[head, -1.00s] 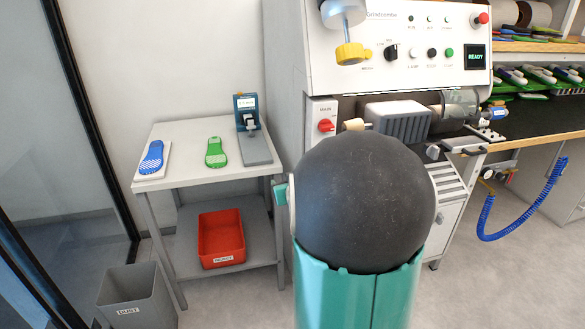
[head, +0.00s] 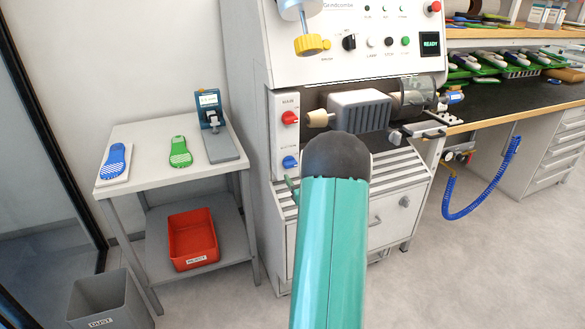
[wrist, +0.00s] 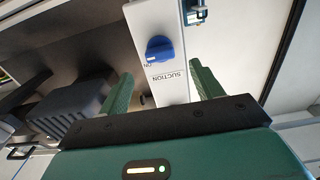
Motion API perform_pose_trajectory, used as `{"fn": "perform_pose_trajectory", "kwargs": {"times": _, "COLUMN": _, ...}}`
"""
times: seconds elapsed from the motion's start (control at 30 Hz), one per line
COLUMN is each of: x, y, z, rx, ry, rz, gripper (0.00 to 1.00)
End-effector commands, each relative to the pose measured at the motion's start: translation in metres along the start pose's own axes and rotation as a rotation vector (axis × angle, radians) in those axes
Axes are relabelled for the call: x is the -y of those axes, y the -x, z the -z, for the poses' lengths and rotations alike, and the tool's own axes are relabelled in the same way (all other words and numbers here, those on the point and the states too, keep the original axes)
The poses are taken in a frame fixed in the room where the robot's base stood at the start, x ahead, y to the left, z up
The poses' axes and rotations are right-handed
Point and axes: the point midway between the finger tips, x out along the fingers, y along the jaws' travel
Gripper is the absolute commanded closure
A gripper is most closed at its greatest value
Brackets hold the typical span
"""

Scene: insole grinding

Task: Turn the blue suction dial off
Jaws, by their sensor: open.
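The blue suction dial (head: 289,162) is on the grinding machine's left front panel, below the red main switch (head: 289,117). In the wrist view the blue dial (wrist: 159,50) stands on a white panel above the printed word SUCTION, with ON printed by its edge. My gripper (wrist: 158,90) has its two green fingers apart, one on each side of the panel strip in the picture. The dial shows between and beyond the fingertips, and nothing is between them. In the head view my own arm hides most of the gripper.
A side table (head: 125,140) stands left.

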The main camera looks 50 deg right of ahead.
Motion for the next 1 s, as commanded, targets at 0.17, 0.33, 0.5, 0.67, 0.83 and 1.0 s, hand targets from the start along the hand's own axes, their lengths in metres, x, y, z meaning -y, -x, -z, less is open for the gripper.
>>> {"fn": "perform_pose_trajectory", "kwargs": {"times": 0.17, "x": 0.0, "y": -0.036, "z": 0.0, "rx": -0.001, "ry": 0.001, "rz": 0.0, "gripper": 0.35}}
{"fn": "perform_pose_trajectory", "kwargs": {"times": 0.33, "x": 0.0, "y": -0.06, "z": 0.0, "rx": 0.0, "ry": -0.001, "rz": 0.0, "gripper": 0.35}}
{"fn": "perform_pose_trajectory", "kwargs": {"times": 0.5, "x": 0.0, "y": -0.07, "z": 0.0, "rx": 0.0, "ry": -0.001, "rz": -0.001, "gripper": 0.35}}
{"fn": "perform_pose_trajectory", "kwargs": {"times": 0.67, "x": 0.0, "y": -0.07, "z": 0.0, "rx": 0.001, "ry": -0.001, "rz": -0.001, "gripper": 0.35}}
{"fn": "perform_pose_trajectory", "kwargs": {"times": 0.83, "x": 0.0, "y": -0.07, "z": 0.0, "rx": 0.001, "ry": 0.0, "rz": -0.001, "gripper": 0.52}}
{"fn": "perform_pose_trajectory", "kwargs": {"times": 1.0, "x": 0.0, "y": -0.07, "z": 0.0, "rx": 0.001, "ry": 0.0, "rz": -0.001, "gripper": 0.79}}
